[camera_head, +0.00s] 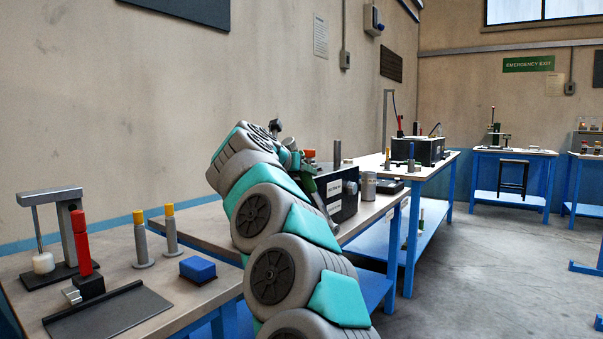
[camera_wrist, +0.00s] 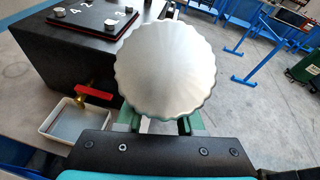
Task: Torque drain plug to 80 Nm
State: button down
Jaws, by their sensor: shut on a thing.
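My gripper (camera_wrist: 160,122) has green fingers on either side of a round silver cap with a scalloped edge (camera_wrist: 167,68), and is shut on it. The cap fills the middle of the wrist view and hides the fingertips and what lies behind it. A black box (camera_wrist: 60,42) stands to the left, with a brass valve with a red handle (camera_wrist: 93,92) on its side. I cannot pick out a drain plug for certain. In the head view my gripper (camera_head: 303,165) is partly hidden by my arm, near the black box (camera_head: 345,198).
A white tray (camera_wrist: 50,133) sits below the valve. A silver can (camera_head: 369,186) stands right of the box. The near-left bench holds a grey press stand (camera_head: 70,215), a red-handled tool (camera_head: 82,245) and a blue block (camera_head: 198,268). The floor (camera_head: 490,265) at right is mostly clear.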

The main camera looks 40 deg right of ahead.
jog(key=shift+w+a+f+b, duration=0.1)
jog(key=shift+a+f+b, duration=0.05)
jog(key=shift+b, duration=0.2)
dwell(0.3)
jog(key=shift+a+f+b, duration=0.15)
jog(key=shift+f+b, duration=0.1)
jog(key=shift+b, duration=0.3)
jog(key=b, duration=0.1)
jog(key=a+b, duration=0.1)
jog(key=b, duration=0.1)
jog(key=shift+s+f+h, duration=0.2)
jog(key=shift+f+h, duration=0.1)
jog(key=shift+f, duration=0.1)
jog(key=shift+a+r, duration=0.1)
jog(key=shift+b, duration=0.5)
jog(key=f+b, duration=0.1)
jog(key=b, duration=0.1)
jog(key=a+h+b, duration=0.1)
jog(key=b, duration=0.1)
jog(key=shift+s+a+f+t+b, duration=0.2)
jog(key=shift+s+f+t+b, duration=0.1)
jog(key=shift+f+t, duration=0.1)
jog(key=shift+r, duration=0.1)
